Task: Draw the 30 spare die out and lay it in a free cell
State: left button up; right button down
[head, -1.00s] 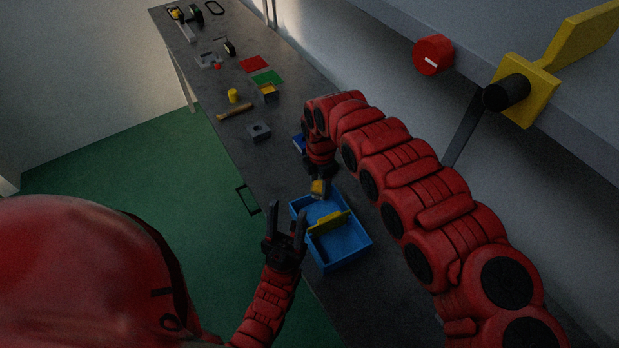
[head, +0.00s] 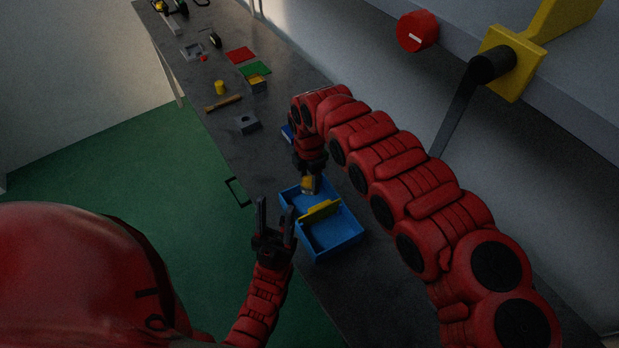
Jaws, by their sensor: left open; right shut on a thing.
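A blue tray (head: 341,246) sits on the dark bench, with a yellow divider (head: 321,210) standing across it. My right gripper (head: 310,176) points down at the far end of the tray, shut on a small yellow and grey block, the die (head: 309,187). The die is at or just above the far compartment; I cannot tell whether it touches the floor. No number can be read on it. My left gripper (head: 275,214) is open and empty, fingers up, just left of the tray.
A grey block with a hole (head: 247,124), a yellow cylinder (head: 220,87), a wooden-handled tool (head: 223,102), and red (head: 241,55) and green (head: 255,69) plates lie farther along the bench. A yellow-mounted lever (head: 513,63) and a red knob (head: 417,32) are on the right.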

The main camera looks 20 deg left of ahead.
aim_at(310, 190)
jog(key=shift+f+b, duration=2.9)
jog(key=shift+f, duration=0.7)
jog(key=shift+c, duration=1.6)
grip_release()
jog(key=shift+r, duration=0.15)
jog(key=shift+d+r+p, duration=0.1)
jog(key=shift+r+p, duration=0.4)
jog(key=shift+r, duration=0.4)
